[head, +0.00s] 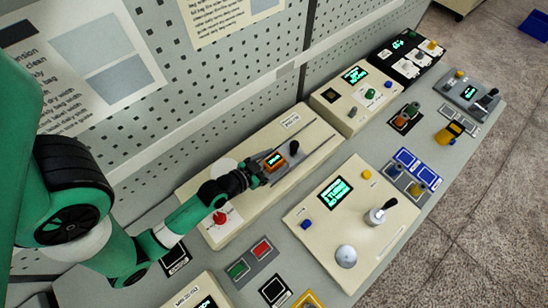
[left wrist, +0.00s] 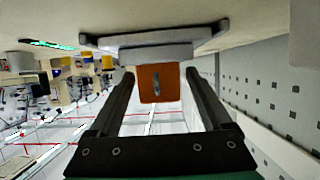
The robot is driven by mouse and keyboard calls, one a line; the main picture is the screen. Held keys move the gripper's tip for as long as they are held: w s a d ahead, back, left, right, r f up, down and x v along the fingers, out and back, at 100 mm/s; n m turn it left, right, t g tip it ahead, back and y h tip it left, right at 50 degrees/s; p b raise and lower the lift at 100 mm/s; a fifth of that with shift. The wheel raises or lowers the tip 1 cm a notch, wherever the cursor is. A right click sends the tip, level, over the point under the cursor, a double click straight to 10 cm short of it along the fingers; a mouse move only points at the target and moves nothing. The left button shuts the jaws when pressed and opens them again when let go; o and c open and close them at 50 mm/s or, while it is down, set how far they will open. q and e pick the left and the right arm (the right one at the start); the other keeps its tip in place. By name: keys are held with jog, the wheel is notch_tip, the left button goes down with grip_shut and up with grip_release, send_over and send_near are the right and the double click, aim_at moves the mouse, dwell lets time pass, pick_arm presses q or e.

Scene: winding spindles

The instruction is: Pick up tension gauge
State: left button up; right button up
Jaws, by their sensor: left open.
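An orange block with a small lit display (head: 274,161) is on a grey plate on the long cream unit in the head view. The block's orange face (left wrist: 157,83) also shows in the left wrist view. It may be the tension gauge, but no label confirms this. My left gripper (head: 265,173) is open at the block. In the wrist view its two dark fingers (left wrist: 157,90) lie on either side of the block, with gaps showing. A yellow device with a dark face (head: 450,132) lies farther right on the bench; I cannot tell what it is. My right gripper is not in view.
Cream panels with a display and lever (head: 338,192), another cream unit (head: 352,97) and a black box (head: 406,56) crowd the grey bench. A red knob (head: 220,217) stands near my left arm. A perforated wall (head: 225,85) rises behind.

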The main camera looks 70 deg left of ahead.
pick_arm(q)
grip_shut()
jog(key=shift+r, duration=0.1)
dwell(0.3)
